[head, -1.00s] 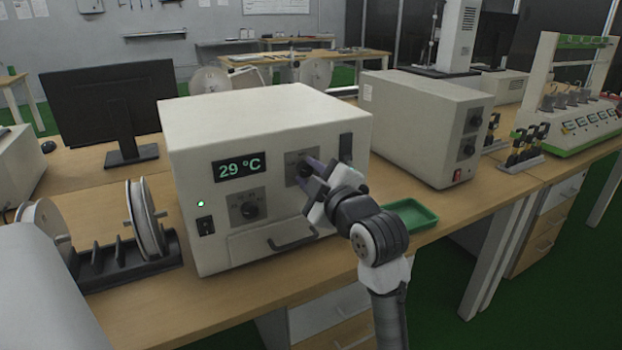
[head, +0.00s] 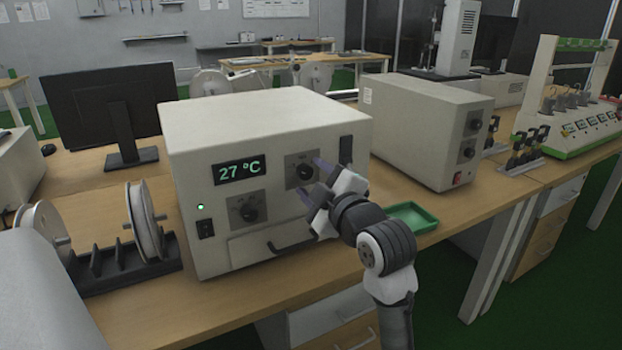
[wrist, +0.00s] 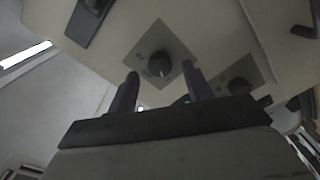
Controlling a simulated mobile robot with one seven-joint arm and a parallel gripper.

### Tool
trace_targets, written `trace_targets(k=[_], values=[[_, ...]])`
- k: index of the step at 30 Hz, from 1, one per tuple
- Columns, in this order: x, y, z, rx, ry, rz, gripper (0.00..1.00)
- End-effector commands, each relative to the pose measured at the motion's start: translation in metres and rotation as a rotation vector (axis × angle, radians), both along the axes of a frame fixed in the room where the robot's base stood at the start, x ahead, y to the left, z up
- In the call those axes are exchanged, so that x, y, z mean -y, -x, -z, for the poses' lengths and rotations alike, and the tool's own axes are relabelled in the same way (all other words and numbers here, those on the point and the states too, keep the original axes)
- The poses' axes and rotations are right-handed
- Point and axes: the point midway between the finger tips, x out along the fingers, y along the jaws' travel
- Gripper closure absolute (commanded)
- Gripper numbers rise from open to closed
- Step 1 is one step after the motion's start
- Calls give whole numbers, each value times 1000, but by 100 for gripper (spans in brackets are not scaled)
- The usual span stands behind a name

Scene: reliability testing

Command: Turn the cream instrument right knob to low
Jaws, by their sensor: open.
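The cream instrument (head: 265,115) stands on the wooden bench, its display (head: 239,170) reading 27 °C and a green light lit at its left. Its right knob (head: 304,172) is black on a grey square plate; it also shows in the wrist view (wrist: 159,64). The left knob (head: 249,211) sits lower, and appears in the wrist view at the right (wrist: 239,86). My gripper (head: 314,180) is open in front of the right knob, fingers apart and pointing at the panel. In the wrist view the knob lies beyond the fingertips (wrist: 162,76), with nothing between them. The plate's markings are too small to read.
A handle (head: 291,240) juts out below the knobs. A green tray (head: 412,217) lies right of the instrument, before a second cream box (head: 425,125). A spool rack (head: 125,255) stands at the left. Free space lies in front of the bench.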

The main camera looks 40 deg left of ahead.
Motion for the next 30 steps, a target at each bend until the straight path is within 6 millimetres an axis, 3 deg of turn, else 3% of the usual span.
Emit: trace_targets(k=[9, 15, 21, 30], values=[[67, 27, 1, 4, -1, 5, 50], [100, 41, 1, 1, -1, 3, 50], [113, 47, 1, 1, 1, 1, 50], [114, 48, 0, 1, 1, -1, 50]])
